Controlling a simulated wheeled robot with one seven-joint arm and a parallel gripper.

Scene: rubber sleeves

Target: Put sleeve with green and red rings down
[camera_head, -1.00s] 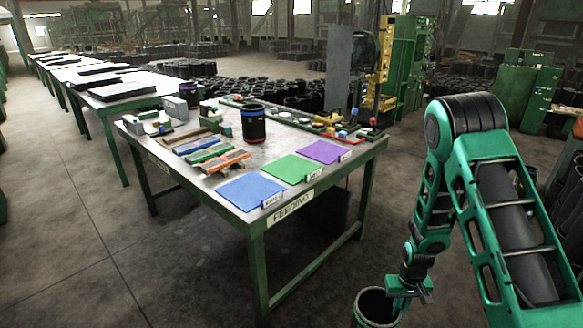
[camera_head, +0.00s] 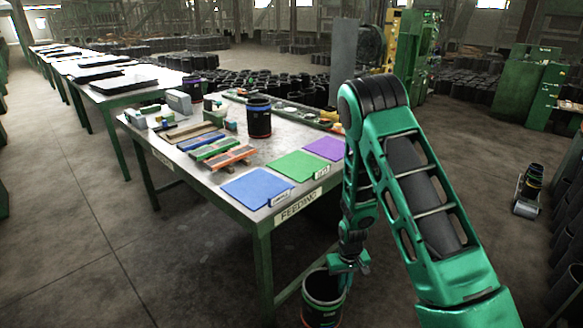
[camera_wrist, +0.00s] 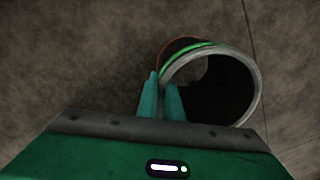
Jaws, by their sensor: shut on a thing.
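The black sleeve with green and red rings (camera_head: 322,300) hangs from my gripper (camera_head: 349,264) in front of the table's near right corner, below the tabletop. In the wrist view my gripper (camera_wrist: 163,98) is shut on the wall of the sleeve (camera_wrist: 222,92). The sleeve's open end faces the camera there, with a green and a red ring near its rim and bare floor behind it. The feeding table (camera_head: 236,168) carries a blue mat (camera_head: 257,188), a green mat (camera_head: 300,166) and a purple mat (camera_head: 326,148), all bare where visible.
Another black sleeve (camera_head: 258,118) stands on the table behind the mats, and one with a purple ring (camera_head: 192,92) stands farther back. Coloured slatted racks (camera_head: 212,148) lie left of the mats. A small cart with sleeves (camera_head: 528,190) is on the floor at right. The floor at left is clear.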

